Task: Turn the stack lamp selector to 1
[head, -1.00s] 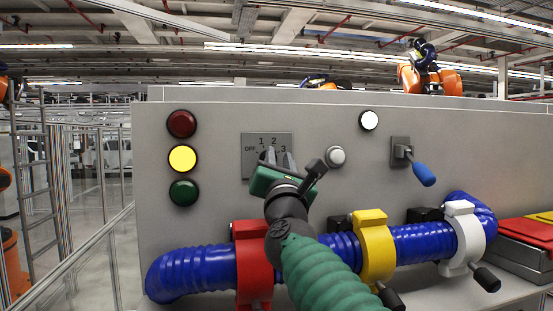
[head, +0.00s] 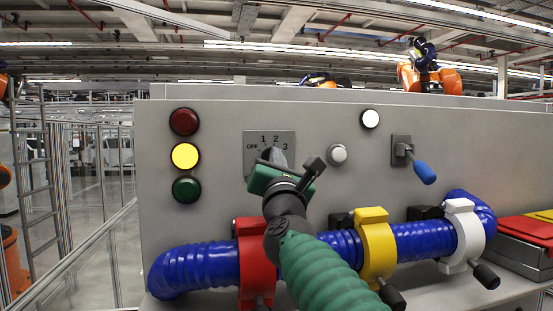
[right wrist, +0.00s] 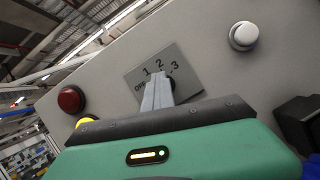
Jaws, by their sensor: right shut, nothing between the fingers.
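The selector's grey plate (head: 252,165), marked OFF, 1, 2 and 3, is on the panel in the head view. It also shows in the right wrist view (right wrist: 140,73). My right gripper (head: 274,155) is in front of this plate, its fingers pointing at it. In the right wrist view my right gripper (right wrist: 157,94) has its fingers together, shut and empty, over the plate's middle. The knob is mostly hidden behind the fingers, so its setting cannot be told. The stack lamps are red (head: 184,122), yellow (head: 185,156) and green (head: 186,190); the yellow one is lit.
A white round lamp (head: 370,119), a pale push button (head: 338,154) and a blue-handled lever (head: 424,173) are right of the plate. A blue hose (head: 195,270) with red (head: 253,284), yellow (head: 377,254) and white (head: 465,240) clamps runs below.

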